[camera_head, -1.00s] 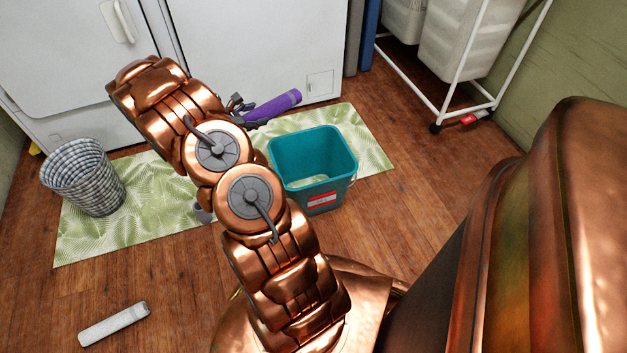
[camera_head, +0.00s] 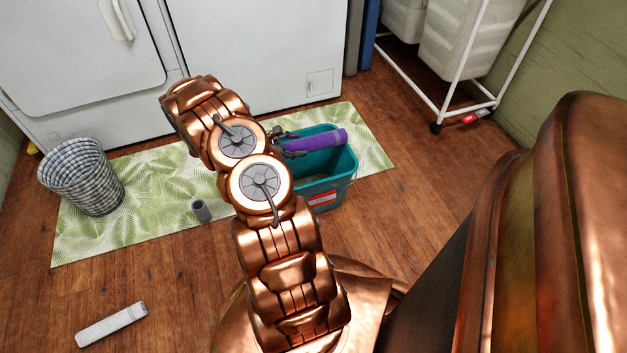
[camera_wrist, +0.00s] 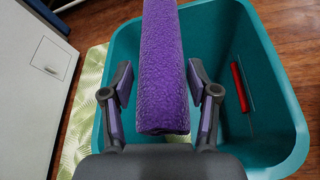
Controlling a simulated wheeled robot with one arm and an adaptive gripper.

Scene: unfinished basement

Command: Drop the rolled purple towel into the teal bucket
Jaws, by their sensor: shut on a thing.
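The rolled purple towel (camera_head: 318,142) is in my gripper (camera_head: 284,143), over the back part of the teal bucket (camera_head: 335,185). In the wrist view the towel (camera_wrist: 163,65) runs lengthwise between the two fingers of my gripper (camera_wrist: 161,88), with the bucket's opening around and below it. The bucket's rim (camera_wrist: 296,100) shows at the right there, with a red patch on its inner wall. The bucket stands upright on the green leaf-patterned mat (camera_head: 110,220). My arm hides part of the bucket's left side in the head view.
A checked basket (camera_head: 80,180) stands at the mat's left end. A small grey cylinder (camera_head: 201,210) is on the mat. A white bar-shaped object (camera_head: 111,324) lies on the floor. White appliances (camera_head: 250,50) stand behind; a white rack (camera_head: 465,70) is at the back right.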

